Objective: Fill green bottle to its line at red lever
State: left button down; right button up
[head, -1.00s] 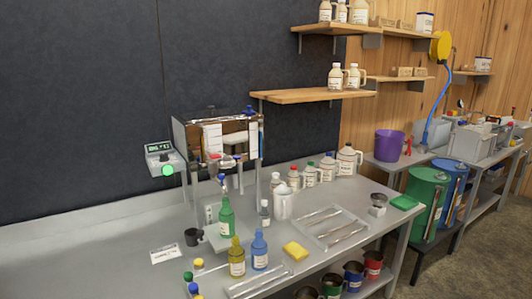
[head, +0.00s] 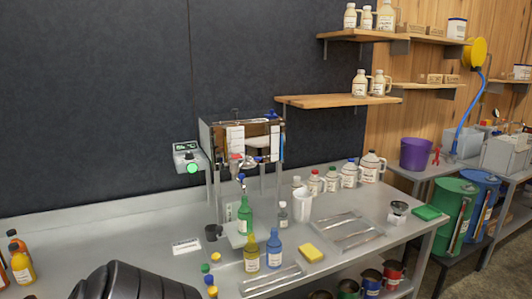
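The green bottle (head: 244,215) stands upright under the spouts of the evaporator (head: 242,142), on a small grey stand (head: 236,241) on the metal table. Its fill level and line are too small to make out. A small red part, perhaps the red lever (head: 235,158), shows at the front of the evaporator above the bottle. A blue part (head: 241,179) sits just over the bottle's neck. Neither of my grippers shows; a dark ribbed part, probably of my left arm, fills the lower left corner.
A yellow-green bottle (head: 251,257), a blue bottle (head: 274,250) and a yellow sponge (head: 311,252) stand or lie in front. A white pitcher (head: 303,207) and a metal tray (head: 351,232) are to the right. Orange and yellow bottles (head: 22,266) are at far left.

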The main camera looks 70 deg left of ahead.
aim_at(235, 156)
jog(key=k, duration=0.95)
jog(key=u, duration=1.55)
jog(key=i, duration=0.5)
